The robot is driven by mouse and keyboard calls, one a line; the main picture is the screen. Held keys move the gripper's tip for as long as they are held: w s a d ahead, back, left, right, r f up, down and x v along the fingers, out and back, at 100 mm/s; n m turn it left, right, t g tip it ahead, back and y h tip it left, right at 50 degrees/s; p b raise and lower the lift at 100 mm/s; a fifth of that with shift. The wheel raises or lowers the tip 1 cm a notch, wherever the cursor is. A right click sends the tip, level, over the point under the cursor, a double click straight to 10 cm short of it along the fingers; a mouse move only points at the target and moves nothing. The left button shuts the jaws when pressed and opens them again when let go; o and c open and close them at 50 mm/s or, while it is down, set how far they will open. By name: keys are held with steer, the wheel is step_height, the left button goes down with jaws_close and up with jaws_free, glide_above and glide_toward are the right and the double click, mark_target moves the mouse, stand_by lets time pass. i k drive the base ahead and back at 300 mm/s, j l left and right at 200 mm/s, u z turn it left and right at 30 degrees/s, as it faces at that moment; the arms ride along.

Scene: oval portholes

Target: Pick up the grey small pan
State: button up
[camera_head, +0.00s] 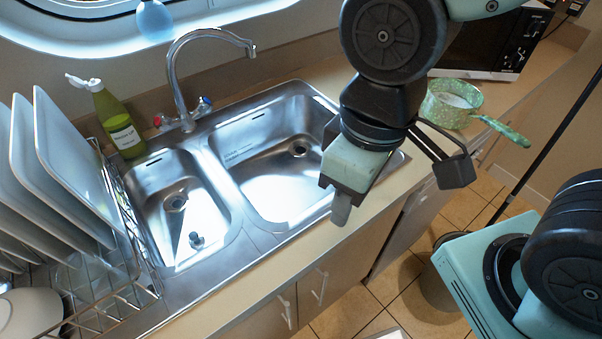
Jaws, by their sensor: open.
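A small pan (447,112) stands on the counter right of the sink, in front of the microwave. It looks speckled green outside with a pale inside, not plainly grey. Its green handle (502,130) points right and toward me, past the counter's front edge. My gripper (341,205) hangs over the front edge of the sink, to the left of the pan and nearer to me, clear of it. It is open, with nothing seen in it. My arm and wrist cover part of the counter left of the pan.
The double sink (232,213) with its tall tap (177,80) fills the middle. A dish rack (118,300) with plates and a green soap bottle (119,125) stand left. A microwave (487,48) stands behind the pan. A bin (436,290) stands on the floor.

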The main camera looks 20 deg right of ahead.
mark_target(449, 103)
steer(key=k+l, duration=0.1)
steer(key=l, duration=0.2)
steer(key=k+l, duration=0.15)
steer(key=l, duration=0.15)
steer(key=k+l, duration=0.1)
steer(key=l, duration=0.2)
steer(key=k+l, duration=0.1)
steer(key=l, duration=0.25)
